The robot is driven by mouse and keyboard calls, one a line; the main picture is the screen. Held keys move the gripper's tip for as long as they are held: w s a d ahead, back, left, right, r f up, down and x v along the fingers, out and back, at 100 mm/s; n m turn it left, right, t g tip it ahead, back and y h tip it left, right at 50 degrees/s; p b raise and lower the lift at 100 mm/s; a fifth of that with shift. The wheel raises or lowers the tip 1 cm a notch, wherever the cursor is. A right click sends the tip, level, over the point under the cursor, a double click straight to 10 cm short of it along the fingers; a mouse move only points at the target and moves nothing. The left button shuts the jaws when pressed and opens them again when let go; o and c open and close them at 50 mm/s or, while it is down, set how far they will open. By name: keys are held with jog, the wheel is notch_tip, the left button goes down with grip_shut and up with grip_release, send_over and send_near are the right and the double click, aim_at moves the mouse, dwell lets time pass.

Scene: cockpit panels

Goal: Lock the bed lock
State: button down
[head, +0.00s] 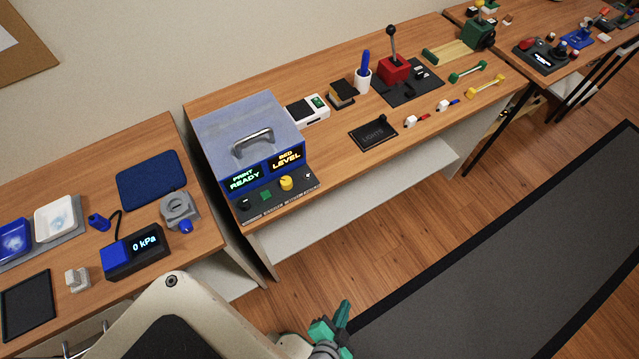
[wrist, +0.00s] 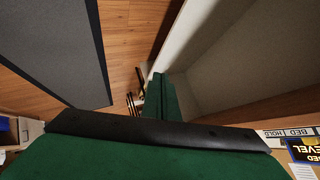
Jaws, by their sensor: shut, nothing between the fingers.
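The blue machine (head: 215,172) with a grey lid and handle stands on the middle table. Its screens read "PRINT READY" and "BED LEVEL". Its front control strip (head: 265,212) has a yellow knob (head: 287,183), a green button (head: 265,195) and small dark controls. In the wrist view my gripper (wrist: 162,95) is shut and empty. The "BED LEVEL" screen (wrist: 305,150) shows at the right edge.
The table's white side and shelf (head: 360,195) lie beyond my gripper. The left table holds a pressure display (head: 135,250) and trays. A black "LIGHTS" plate (head: 373,133) lies right of the machine. The floor and dark mat (head: 510,250) are clear.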

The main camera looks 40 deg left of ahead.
jog(key=w+a+f+m+g+y, duration=0.1)
jog(key=w+a+f+g+y, duration=0.1)
jog(key=w+a+f+y, duration=0.4)
jog(key=n+g+y, duration=0.8)
jog(key=g+y, duration=0.1)
jog(key=y, duration=0.5)
send_near(319, 192)
jog(key=d+r, duration=0.2)
jog(key=d, duration=0.2)
jog(key=shift+w+a, duration=0.1)
jog(key=shift+a, duration=0.05)
jog(key=x, duration=1.4)
jog(key=shift+r, duration=0.25)
